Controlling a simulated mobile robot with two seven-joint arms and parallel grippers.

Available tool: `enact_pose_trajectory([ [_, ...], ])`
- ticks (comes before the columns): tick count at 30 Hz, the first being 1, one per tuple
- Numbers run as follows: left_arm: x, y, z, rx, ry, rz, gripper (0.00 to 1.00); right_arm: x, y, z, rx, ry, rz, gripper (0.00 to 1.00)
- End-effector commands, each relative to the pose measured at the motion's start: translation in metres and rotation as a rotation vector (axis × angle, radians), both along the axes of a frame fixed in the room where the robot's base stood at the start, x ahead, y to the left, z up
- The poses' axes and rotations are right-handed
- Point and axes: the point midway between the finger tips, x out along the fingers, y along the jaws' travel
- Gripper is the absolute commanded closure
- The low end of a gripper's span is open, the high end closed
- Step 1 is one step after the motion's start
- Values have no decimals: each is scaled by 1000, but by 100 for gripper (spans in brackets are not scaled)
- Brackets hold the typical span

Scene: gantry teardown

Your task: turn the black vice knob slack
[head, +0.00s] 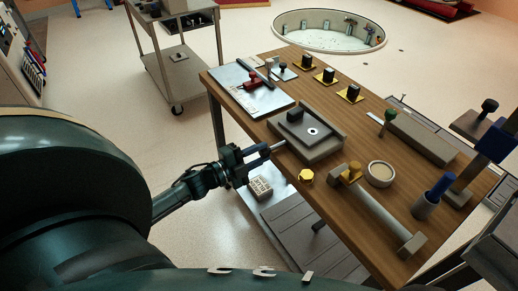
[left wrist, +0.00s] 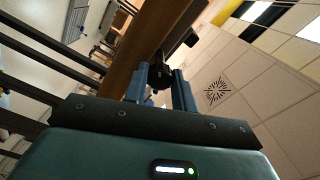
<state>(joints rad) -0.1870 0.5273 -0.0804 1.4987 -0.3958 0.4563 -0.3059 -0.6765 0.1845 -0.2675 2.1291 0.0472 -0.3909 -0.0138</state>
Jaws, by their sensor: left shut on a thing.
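In the left wrist view, the black vice knob (left wrist: 159,74) shows between the two blue fingers (left wrist: 160,88). In the head view the fingers mostly hide the knob. My right gripper is not in view.
The wooden table (head: 340,190) also bears a yellow knob (head: 306,177), a round cup (head: 380,174), a long bar (head: 385,215), a blue-topped cylinder (head: 432,196) and a red-handled clamp (head: 253,82). A lower shelf holds a small pale block (head: 260,187).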

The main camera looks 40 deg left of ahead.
Motion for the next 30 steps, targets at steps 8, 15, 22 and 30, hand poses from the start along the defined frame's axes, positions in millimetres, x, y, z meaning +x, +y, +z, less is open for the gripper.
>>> enact_pose_trajectory([
  [8,0,0,2,-241,102,-1,96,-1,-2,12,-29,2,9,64],
  [15,0,0,2,-451,189,-1,96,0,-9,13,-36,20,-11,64],
  [22,0,0,1,-629,262,-1,96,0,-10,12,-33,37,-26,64],
  [30,0,0,0,-777,322,0,96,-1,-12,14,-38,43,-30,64],
])
